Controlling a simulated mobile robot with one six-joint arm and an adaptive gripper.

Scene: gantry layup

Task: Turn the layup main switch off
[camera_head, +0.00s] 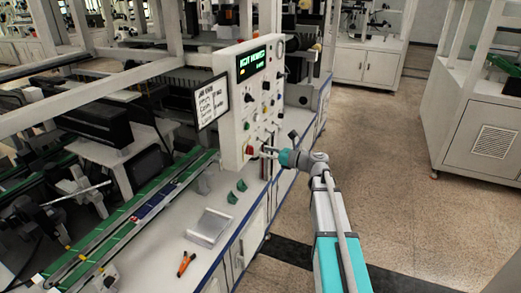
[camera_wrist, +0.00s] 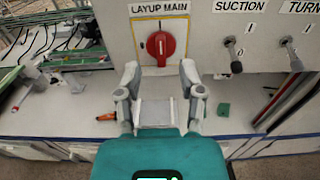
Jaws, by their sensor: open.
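The layup main switch is a red round knob (camera_wrist: 161,46) on the pale panel, under a "LAYUP MAIN" label (camera_wrist: 158,10). Its raised grip stands about upright in the wrist view. In the head view the red knob (camera_head: 249,150) is low on the panel's front face, close to my gripper (camera_head: 268,151). My gripper (camera_wrist: 159,75) is open in the wrist view, with one finger on each side below the knob. The space between the fingers is empty, and the fingers look apart from the knob. Its on or off marks cannot be read.
A metal block (camera_head: 209,226), an orange-handled tool (camera_head: 186,263) and green pieces (camera_head: 238,190) lie on the bench below. The aisle floor (camera_head: 370,130) is clear.

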